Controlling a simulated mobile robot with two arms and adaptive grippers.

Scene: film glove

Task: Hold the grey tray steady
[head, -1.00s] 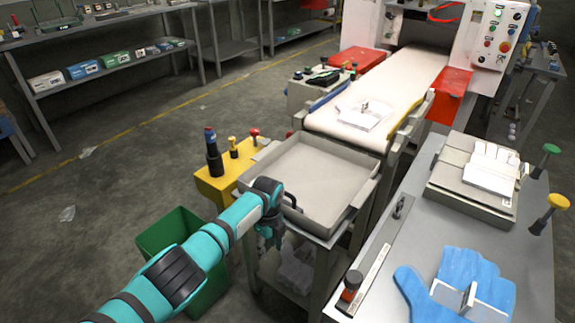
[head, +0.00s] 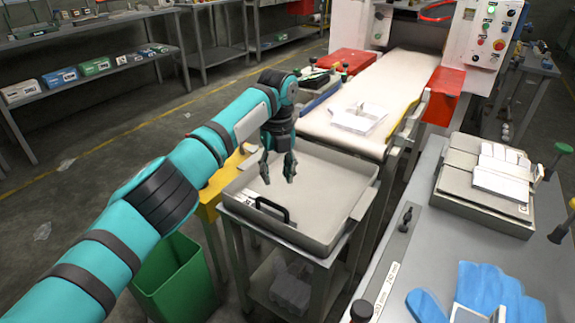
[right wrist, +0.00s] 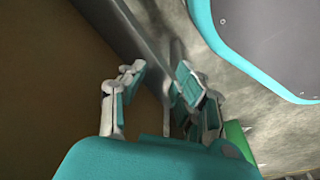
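The grey tray (head: 335,190) stands on a small metal stand in front of the conveyor in the head view. It is shallow and looks empty, with a black handle (head: 272,209) on its near side. My left gripper (head: 278,177) hangs over the left part of the tray, fingers pointing down and spread, with nothing between them. It appears apart from the handle; whether its tips touch the tray is hard to tell. My right gripper (right wrist: 158,75) shows only in the right wrist view, fingers apart and empty, away from the tray.
A conveyor (head: 385,85) with white film gloves (head: 358,117) lies behind the tray. A green bin (head: 178,280) stands at front left. The bench (head: 415,250) at right holds a blue glove (head: 480,290) and a grey box (head: 490,190).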

